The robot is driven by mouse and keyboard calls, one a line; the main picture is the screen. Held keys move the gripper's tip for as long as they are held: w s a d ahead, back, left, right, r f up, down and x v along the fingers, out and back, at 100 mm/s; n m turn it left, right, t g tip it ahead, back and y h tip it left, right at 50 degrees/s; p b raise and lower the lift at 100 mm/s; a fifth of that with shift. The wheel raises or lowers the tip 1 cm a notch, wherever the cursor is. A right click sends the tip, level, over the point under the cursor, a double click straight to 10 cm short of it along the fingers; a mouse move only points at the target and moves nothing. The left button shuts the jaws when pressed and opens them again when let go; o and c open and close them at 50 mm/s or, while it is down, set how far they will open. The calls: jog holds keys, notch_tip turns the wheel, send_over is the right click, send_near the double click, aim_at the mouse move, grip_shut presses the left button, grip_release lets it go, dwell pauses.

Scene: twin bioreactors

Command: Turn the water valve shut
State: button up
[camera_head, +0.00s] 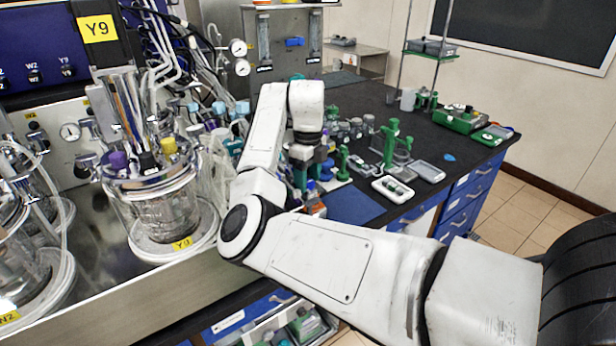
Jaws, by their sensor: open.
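A blue valve handle (295,42) sits on the grey panel (283,20) at the back, between two upright clear flow tubes. It lies roughly level across the panel. It is the likeliest water valve, but I see no readable label on it. My gripper (305,160) points down below the white wrist, over the dark bench beside green and blue items. It is open, in front of and well below the valve handle, and not touching it. Its fingertips are small and hard to separate from the clutter behind them.
Pressure gauges (239,48) sit left of the panel. Green stands (391,145), trays and small jars crowd the dark bench (350,95). Tiled floor (530,215) is clear at right.

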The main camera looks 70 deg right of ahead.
aim_at(308, 182)
notch_tip(308, 182, up, 11)
jog(key=shift+b, duration=0.45)
jog(key=shift+f, duration=0.1)
dwell(0.6)
